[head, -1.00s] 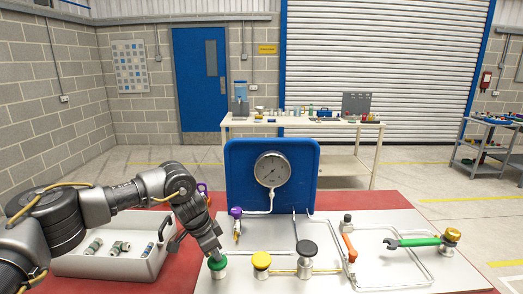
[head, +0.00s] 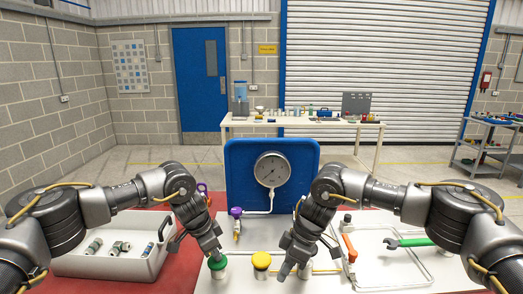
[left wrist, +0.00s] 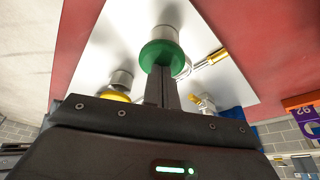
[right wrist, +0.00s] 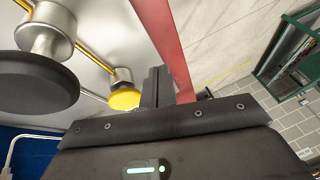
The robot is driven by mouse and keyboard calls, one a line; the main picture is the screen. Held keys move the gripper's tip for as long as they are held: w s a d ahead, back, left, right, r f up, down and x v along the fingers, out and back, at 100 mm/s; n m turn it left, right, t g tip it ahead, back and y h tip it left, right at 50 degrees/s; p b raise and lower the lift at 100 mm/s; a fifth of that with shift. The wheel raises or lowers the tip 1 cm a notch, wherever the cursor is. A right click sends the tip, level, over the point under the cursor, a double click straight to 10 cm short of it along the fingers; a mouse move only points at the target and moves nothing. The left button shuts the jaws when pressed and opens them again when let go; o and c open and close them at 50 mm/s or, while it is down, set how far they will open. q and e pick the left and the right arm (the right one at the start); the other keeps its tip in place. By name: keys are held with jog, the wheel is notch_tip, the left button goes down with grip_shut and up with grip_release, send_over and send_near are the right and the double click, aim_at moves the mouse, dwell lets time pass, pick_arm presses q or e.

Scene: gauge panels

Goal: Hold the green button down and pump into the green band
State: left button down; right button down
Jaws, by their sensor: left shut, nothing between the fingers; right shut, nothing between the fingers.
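The green button (head: 217,263) sits on a metal base at the front left of the white panel. My left gripper (head: 216,253) is shut, its tips at the button's top; they also meet the green cap (left wrist: 162,50) in the left wrist view. How far it is pressed I cannot tell. My right gripper (head: 284,275) is shut and empty, just right of the yellow button (head: 261,260). The black pump knob (right wrist: 35,80) is beside it in the right wrist view, hidden by my arm in the head view. The round gauge (head: 272,169) stands on a blue board; its green band is too small to make out.
A grey tray (head: 75,262) with fittings lies at the left.

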jog(key=w+d+r+m+t, duration=0.1)
jog(key=w+d+r, duration=0.1)
jog(key=r, duration=0.1)
jog(key=w+d+r+m+t+h, duration=0.1)
jog(key=w+d+r, duration=0.2)
jog(key=w+d+r+m+t, duration=0.1)
jog(key=w+d+r, duration=0.1)
jog(key=r, duration=0.2)
jog(key=shift+w+d+m+t+h, duration=0.25)
jog(key=shift+w+m+t+h, duration=0.05)
jog(key=shift+w+h, duration=0.1)
jog(key=shift+s+f, duration=0.1)
jog(key=shift+f, duration=2.5)
jog(key=shift+f, duration=2.4)
jog(key=shift+r, duration=2.3)
